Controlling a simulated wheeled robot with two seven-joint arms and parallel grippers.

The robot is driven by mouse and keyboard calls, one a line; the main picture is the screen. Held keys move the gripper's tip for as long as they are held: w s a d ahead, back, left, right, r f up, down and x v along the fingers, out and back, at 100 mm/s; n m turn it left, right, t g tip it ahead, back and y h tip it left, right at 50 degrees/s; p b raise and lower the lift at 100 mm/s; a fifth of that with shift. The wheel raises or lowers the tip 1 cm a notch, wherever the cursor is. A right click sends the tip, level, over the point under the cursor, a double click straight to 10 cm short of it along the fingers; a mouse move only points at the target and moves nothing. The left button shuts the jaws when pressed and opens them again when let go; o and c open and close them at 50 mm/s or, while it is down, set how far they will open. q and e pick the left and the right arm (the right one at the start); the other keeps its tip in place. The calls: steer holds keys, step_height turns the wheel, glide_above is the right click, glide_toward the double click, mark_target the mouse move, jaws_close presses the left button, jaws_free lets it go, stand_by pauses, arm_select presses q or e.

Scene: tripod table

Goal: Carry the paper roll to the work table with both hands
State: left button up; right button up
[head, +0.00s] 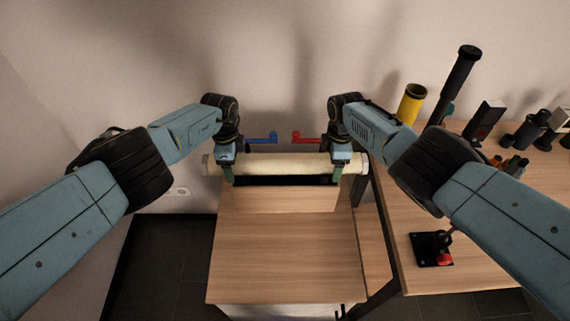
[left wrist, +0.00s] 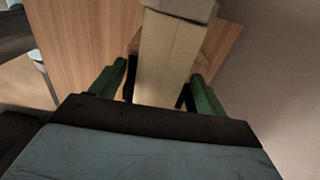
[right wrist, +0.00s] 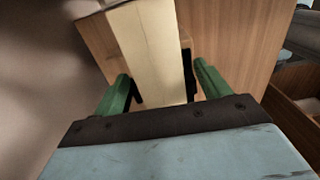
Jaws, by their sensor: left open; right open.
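The paper roll (head: 285,165) is a long cream cylinder lying crosswise at the back of a wooden stand. My left gripper (head: 229,176) is open near its left end; in the left wrist view the roll (left wrist: 165,60) runs between the green fingers (left wrist: 158,90). My right gripper (head: 340,174) is open near its right end; in the right wrist view the roll (right wrist: 150,50) also lies between the fingers (right wrist: 163,88). Whether any finger touches it I cannot tell. The work table (head: 400,195) is on the right.
The wooden stand (head: 285,250) carries the roll. Blue (head: 262,138) and red (head: 305,138) handles show behind the roll. The work table holds a yellow cylinder (head: 411,104), a black tube (head: 460,75), several dark parts and a black plate with a red knob (head: 432,250). A wall stands behind.

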arm_select(q)
jaws_close()
arm_select(e)
jaws_close()
